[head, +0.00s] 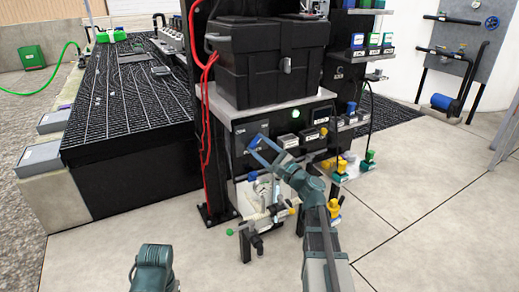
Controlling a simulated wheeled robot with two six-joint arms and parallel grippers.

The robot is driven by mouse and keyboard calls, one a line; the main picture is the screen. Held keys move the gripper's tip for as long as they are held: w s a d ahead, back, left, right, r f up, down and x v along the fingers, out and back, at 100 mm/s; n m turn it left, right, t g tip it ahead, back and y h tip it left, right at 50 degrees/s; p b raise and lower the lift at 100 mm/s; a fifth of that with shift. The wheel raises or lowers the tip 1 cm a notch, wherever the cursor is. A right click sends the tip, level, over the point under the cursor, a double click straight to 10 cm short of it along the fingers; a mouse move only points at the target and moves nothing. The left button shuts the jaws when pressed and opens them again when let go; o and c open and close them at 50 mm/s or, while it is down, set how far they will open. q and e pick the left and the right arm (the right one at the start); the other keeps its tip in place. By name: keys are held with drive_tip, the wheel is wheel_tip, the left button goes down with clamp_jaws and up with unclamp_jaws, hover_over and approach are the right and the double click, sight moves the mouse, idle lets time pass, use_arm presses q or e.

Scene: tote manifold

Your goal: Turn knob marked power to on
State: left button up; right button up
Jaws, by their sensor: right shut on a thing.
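A dark control panel (241,133) is fixed to the front of the black rack, below the shelf with the big black case. Its lettering is too small to read. My right gripper (259,144) reaches up from the lower right to this panel. Its blue fingers are at the panel face and shut on a knob there, which they mostly cover. I cannot make out the knob's pointer or its setting. Part of my left arm shows at the bottom left, but its gripper is not in view.
A black case (262,62) sits on the shelf above the panel. A lit green lamp (297,115) and small boxes (288,141) are right of it. Pipes and valves (262,212) stand below. Red cables (207,120) hang at the left. The floor in front is clear.

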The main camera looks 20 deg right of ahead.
drive_tip(key=shift+m, duration=0.3)
drive_tip(key=o, duration=1.4)
drive_tip(key=shift+c, duration=0.2)
drive_tip(key=b+v, duration=0.4)
drive_tip(key=v, duration=0.9)
drive_tip(key=shift+s+f, duration=0.25)
drive_tip(key=shift+s, duration=0.1)
